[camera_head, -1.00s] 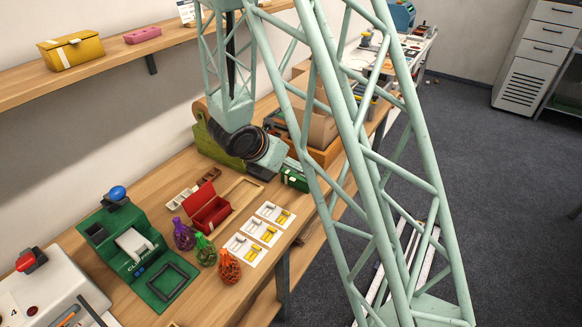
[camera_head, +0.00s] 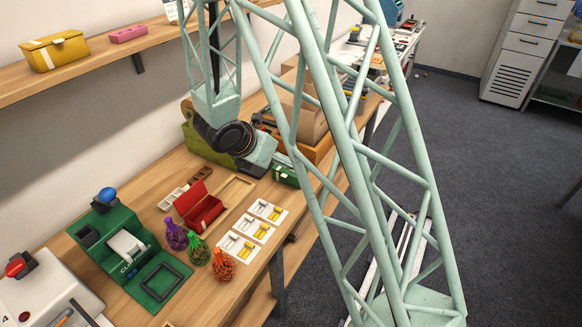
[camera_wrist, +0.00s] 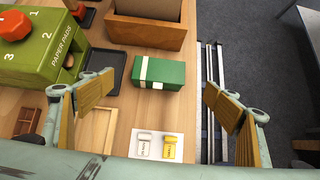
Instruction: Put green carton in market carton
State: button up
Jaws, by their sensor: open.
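The green carton (camera_wrist: 161,74), a closed box with a white band, sits on the wooden bench in the wrist view. It also shows partly in the head view (camera_head: 286,177), beside my wrist. My gripper (camera_wrist: 158,88) is open and empty, with one finger on each side of the carton in the picture and no visible contact. In the head view my fingers cannot be made out. A brown cardboard box (camera_head: 307,122), perhaps the market carton, stands behind my lattice arm in the head view. In the wrist view its lower part (camera_wrist: 150,8) shows at the top edge, cut off.
A wooden tray (camera_wrist: 146,34) lies just beyond the green carton. A green paper-pads machine (camera_wrist: 40,45) and black tray (camera_wrist: 103,70) are at left. Label cards (camera_wrist: 157,145) lie nearer. An open red box (camera_head: 200,208) and net bags (camera_head: 198,250) are farther along the bench.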

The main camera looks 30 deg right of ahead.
jog(key=s+d+r+m+g, duration=0.2)
jog(key=s+r+m, duration=1.1)
jog(key=s+r, duration=0.7)
jog(key=s+a+r+m+t+y, duration=0.1)
jog(key=s+a+r+m+y, duration=0.2)
jog(key=s+a+r+m, duration=0.2)
jog(key=s+a+r+m+t+y, duration=0.1)
jog(key=s+a+r+m+y, duration=0.3)
jog(key=s+a, duration=0.7)
jog(key=shift+s+r+m, duration=0.8)
jog(key=shift+s+r, duration=0.15)
jog(key=shift+s, duration=0.45)
jog(key=shift+o, duration=0.6)
jog(key=shift+d, duration=0.1)
